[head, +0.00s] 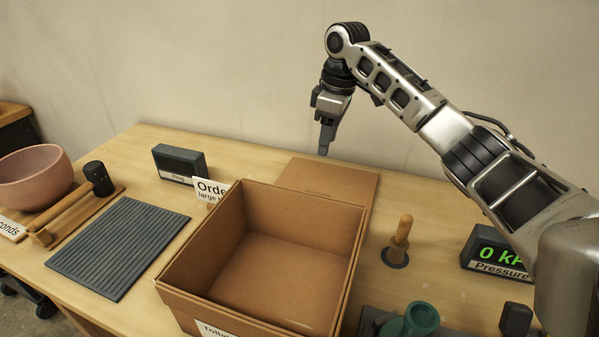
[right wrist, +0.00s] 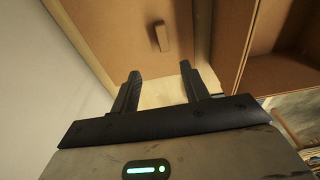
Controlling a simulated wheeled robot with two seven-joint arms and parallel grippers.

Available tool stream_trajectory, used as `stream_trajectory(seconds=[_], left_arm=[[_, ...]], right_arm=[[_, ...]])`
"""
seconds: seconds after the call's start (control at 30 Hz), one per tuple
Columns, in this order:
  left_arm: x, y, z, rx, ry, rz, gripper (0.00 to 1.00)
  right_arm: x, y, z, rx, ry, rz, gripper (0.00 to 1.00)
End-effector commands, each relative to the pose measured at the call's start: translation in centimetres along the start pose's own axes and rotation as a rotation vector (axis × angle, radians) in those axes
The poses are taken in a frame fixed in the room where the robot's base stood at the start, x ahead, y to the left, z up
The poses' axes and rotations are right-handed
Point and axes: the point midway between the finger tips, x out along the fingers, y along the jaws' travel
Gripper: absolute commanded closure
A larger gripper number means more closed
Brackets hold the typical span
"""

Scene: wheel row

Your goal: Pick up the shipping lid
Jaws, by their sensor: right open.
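The shipping lid (head: 342,179) is a flat brown cardboard panel. It lies on the table behind the open box, near the wall. In the right wrist view the lid (right wrist: 115,35) fills the top middle and bears a small raised brown tab (right wrist: 161,36). My right gripper (head: 325,145) is above the lid's back edge in the head view, pointing down. In the right wrist view its two fingers (right wrist: 160,88) are apart with nothing between them, and the tab lies beyond the fingertips. My left gripper is out of view.
The open, empty cardboard box (head: 240,215) stands in front of the lid. An order sign (head: 210,192) and a dark timer-like block (head: 180,163) are to its left. A wooden-handled stamp (head: 400,240) and a pressure display (head: 495,255) are to its right. The wall is close behind.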

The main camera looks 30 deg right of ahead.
Motion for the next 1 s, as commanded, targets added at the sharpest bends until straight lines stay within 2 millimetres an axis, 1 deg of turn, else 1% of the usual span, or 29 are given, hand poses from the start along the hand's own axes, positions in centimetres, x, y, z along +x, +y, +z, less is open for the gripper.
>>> stream_trajectory(seconds=[0.03,0.07,0.2,0.4,0.5,0.77,1.0], left_arm=[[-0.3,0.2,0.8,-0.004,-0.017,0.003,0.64],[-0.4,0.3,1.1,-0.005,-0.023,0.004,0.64],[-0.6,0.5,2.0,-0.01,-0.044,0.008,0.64],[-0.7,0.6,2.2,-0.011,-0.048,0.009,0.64],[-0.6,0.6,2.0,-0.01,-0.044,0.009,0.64],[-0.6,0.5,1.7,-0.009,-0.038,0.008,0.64],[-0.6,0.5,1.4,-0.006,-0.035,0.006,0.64]], right_arm=[[0.7,0.0,0.1,0.001,-0.004,-0.002,0.55],[1.1,0.0,0.1,0.001,-0.004,-0.002,0.55],[4.0,-0.1,0.1,0.0,-0.006,-0.003,0.55],[8.1,-0.1,0.1,0.001,-0.005,-0.002,0.55],[9.6,-0.1,0.0,0.0,-0.004,-0.002,0.55],[11.4,-0.1,-0.1,-0.001,-0.002,-0.002,0.55],[15.0,-0.3,-0.2,0.0,-0.003,-0.001,0.55]])
